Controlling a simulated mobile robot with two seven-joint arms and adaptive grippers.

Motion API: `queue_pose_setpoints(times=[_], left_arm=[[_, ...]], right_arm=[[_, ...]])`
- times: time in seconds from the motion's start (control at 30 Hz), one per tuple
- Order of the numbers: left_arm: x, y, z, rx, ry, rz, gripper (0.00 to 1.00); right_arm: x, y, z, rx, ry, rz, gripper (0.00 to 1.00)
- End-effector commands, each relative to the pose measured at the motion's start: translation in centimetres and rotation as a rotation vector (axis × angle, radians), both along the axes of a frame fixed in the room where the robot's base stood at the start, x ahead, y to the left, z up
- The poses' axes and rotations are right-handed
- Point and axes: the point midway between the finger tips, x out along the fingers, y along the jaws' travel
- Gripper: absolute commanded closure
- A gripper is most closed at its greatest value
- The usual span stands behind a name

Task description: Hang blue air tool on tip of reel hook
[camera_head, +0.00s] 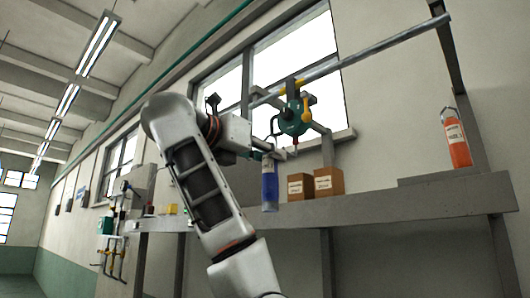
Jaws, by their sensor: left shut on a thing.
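The blue air tool (270,186) hangs upright below my left gripper (266,152), with a pale band at its top and bottom. My left gripper is shut on its top end. The green reel (294,118) hangs from the overhead rail, just above and to the right of the gripper. A thin reel hook (295,148) shows below the reel, a little right of the tool's top; its tip is too small to make out clearly. The tool looks apart from the hook, but depth is hard to tell. My right gripper is not in view.
Two brown boxes (328,181) stand on the grey shelf (400,208), right of the blue tool. An orange tool (457,143) with a wire loop stands at the shelf's right end. The rail (385,44) runs above. The shelf between boxes and orange tool is mostly clear.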

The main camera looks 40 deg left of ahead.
Motion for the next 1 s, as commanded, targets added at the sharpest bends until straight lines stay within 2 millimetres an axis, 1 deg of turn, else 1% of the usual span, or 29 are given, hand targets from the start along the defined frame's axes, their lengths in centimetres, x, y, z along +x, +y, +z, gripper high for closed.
queue_pose_setpoints(times=[0.03,0.37,1.0], left_arm=[[0.1,0.0,0.2,0.000,-0.003,0.000,1.00],[1.8,-0.1,0.0,0.000,-0.003,0.000,1.00],[5.0,-0.4,-0.2,0.000,-0.003,0.000,1.00]], right_arm=[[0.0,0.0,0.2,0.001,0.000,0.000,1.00],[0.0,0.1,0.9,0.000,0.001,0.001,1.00],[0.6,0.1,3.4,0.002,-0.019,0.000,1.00]])
